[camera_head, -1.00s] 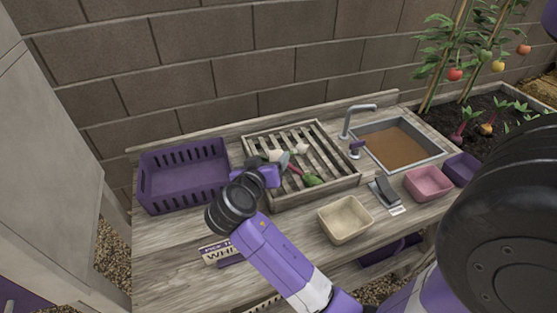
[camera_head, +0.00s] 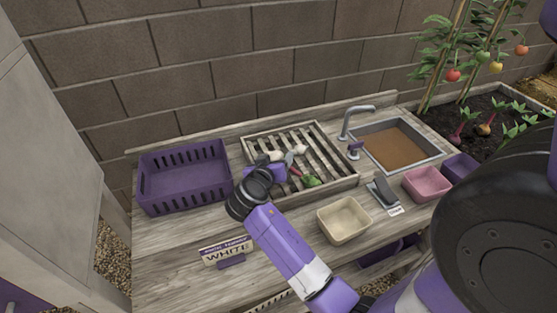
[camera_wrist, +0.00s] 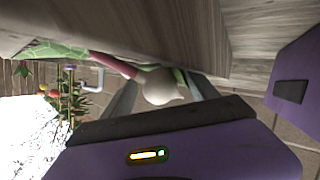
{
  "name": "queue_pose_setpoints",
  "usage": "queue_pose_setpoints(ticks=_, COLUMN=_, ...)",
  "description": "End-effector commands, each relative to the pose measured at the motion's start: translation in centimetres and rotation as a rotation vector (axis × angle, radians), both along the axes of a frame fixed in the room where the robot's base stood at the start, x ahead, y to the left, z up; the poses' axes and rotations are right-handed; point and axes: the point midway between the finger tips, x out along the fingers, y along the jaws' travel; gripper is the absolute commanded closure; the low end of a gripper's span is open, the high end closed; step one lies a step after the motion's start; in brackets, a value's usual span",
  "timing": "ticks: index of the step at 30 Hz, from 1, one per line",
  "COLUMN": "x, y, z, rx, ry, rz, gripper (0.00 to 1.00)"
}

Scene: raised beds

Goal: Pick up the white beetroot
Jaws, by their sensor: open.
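The white beetroot (camera_wrist: 160,86) shows in the wrist view, pale and round with a pink-red stem and a green leaf running left. My gripper (camera_wrist: 165,92) is open, with one grey finger on each side of the root; I cannot tell whether either touches it. In the head view my gripper (camera_head: 277,160) is over the left part of the slatted wooden rack (camera_head: 345,183). Pale roots (camera_head: 300,150), red stems and a green leaf (camera_head: 312,181) show there, partly hidden by the gripper.
A purple slotted crate (camera_head: 185,205) stands left of the rack, close to my wrist. A sink (camera_head: 440,155) with a tap (camera_head: 347,120) lies to the right. A cream tub (camera_head: 343,235), pink tub (camera_head: 428,183) and WHITE sign (camera_head: 226,252) stand in front.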

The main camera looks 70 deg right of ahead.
Motion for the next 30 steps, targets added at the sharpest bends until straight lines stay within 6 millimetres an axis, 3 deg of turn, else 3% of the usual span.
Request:
queue_pose_setpoints(ticks=4, x=0.0, y=0.0, z=0.0, rx=0.000, ry=0.000, rz=0.000, gripper=0.34)
queue_pose_setpoints(ticks=14, x=0.0, y=0.1, z=0.0, rx=0.001, ry=0.001, rz=0.001, gripper=0.99)
queue_pose_setpoints(ticks=24, x=0.1, y=0.1, z=0.1, rx=0.002, ry=0.000, rz=0.001, gripper=1.00)
queue_pose_setpoints(ticks=30, x=0.1, y=0.1, z=1.9, rx=-0.002, ry=-0.003, rz=0.002, gripper=1.00)
